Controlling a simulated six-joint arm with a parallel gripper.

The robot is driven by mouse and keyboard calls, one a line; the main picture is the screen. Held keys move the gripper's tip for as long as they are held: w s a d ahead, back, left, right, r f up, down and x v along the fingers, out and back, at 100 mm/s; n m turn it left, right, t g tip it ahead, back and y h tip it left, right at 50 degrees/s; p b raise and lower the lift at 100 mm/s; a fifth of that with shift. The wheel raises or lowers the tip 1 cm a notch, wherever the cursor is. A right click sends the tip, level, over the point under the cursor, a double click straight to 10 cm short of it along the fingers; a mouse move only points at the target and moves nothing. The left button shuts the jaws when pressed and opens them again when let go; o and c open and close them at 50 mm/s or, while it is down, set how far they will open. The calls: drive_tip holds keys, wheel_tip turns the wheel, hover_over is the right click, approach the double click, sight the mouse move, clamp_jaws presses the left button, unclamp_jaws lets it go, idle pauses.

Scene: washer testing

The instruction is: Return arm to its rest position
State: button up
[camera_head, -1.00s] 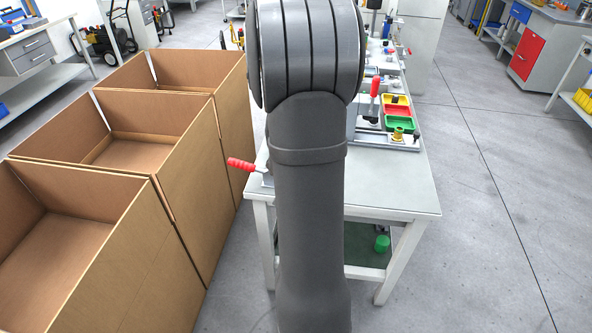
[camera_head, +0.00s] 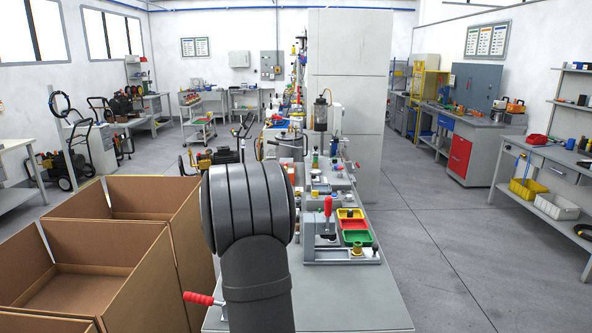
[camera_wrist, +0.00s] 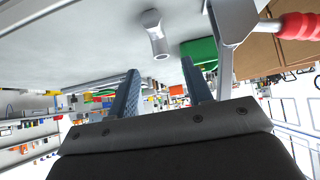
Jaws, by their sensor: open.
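In the wrist view my gripper (camera_wrist: 160,66) is open, with two dark ribbed fingers apart and nothing between them. A red handle (camera_wrist: 298,27) on a metal lever is close by at the upper right of that view. A green thing (camera_wrist: 200,50) lies beyond the fingers, partly hidden by the lever and a finger. In the head view my dark grey arm stands upright in the lower middle, in front of the workbench (camera_head: 375,308). My gripper is not visible there. A red handle (camera_head: 199,298) sticks out left of my arm at the bench edge.
Open cardboard boxes (camera_head: 165,240) stand left of my arm. On the bench are a fixture with a red upright handle (camera_head: 328,207), a yellow tray (camera_head: 350,213) and other parts. A tall grey cabinet (camera_head: 345,80) stands behind. The floor at right is clear.

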drive_tip(key=x, duration=0.6)
drive_tip(key=shift+w+f, duration=0.45)
drive_tip(key=shift+f, duration=0.2)
drive_tip(key=shift+r, duration=0.2)
